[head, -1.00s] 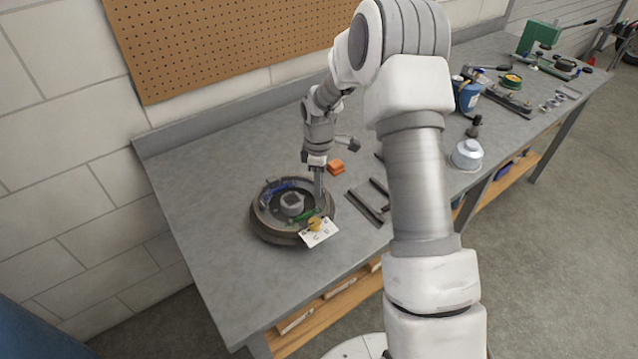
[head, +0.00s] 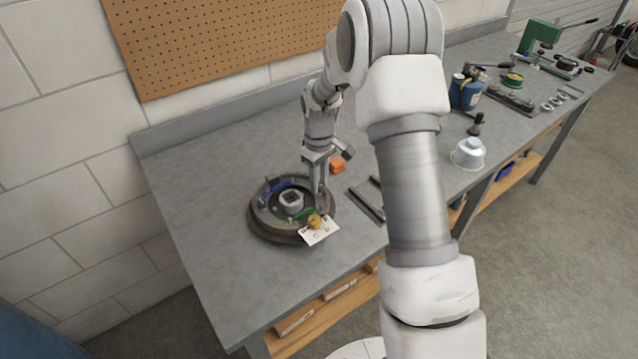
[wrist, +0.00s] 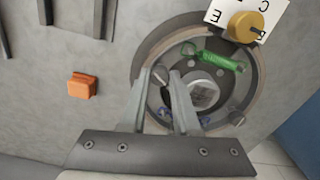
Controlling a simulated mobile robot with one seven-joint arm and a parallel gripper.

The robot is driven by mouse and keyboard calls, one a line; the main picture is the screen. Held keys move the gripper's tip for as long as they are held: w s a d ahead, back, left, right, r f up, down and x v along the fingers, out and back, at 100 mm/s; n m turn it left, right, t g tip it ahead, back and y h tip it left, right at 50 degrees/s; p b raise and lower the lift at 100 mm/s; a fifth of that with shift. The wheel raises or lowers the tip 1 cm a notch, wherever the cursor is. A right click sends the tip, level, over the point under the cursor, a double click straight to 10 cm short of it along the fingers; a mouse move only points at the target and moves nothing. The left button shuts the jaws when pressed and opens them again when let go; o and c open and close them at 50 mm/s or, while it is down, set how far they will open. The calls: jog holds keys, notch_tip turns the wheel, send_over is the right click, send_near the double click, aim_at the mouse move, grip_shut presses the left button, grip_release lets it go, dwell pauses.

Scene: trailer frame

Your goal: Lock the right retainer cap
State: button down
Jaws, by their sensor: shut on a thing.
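My gripper (head: 319,193) points down at the assembly's right side. In the wrist view its fingertips (wrist: 159,76) close around a small grey round cap (wrist: 160,75), the right retainer cap, mostly hidden between them. Another round cap (wrist: 237,118) sits across the hub, clear of the fingers. I cannot tell the cap's locking state.
A lettered white card (head: 321,234) with a yellow knob (head: 315,221) stands at the assembly's near edge. An orange block (head: 337,166) and dark bars (head: 365,205) lie to the right. A pegboard wall (head: 220,40) is behind. The bench's left part is clear.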

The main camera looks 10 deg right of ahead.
jog(key=m+b, duration=0.1)
jog(key=m, duration=0.4)
jog(key=shift+m, duration=0.3)
jog(key=m, duration=0.5)
jog(key=shift+m, duration=0.4)
jog(key=c, duration=0.6)
grip_release()
jog(key=shift+c, duration=0.2)
notch_tip(320, 180, up, 18)
jog(key=shift+f+p, duration=0.25)
jog(key=shift+p, duration=0.1)
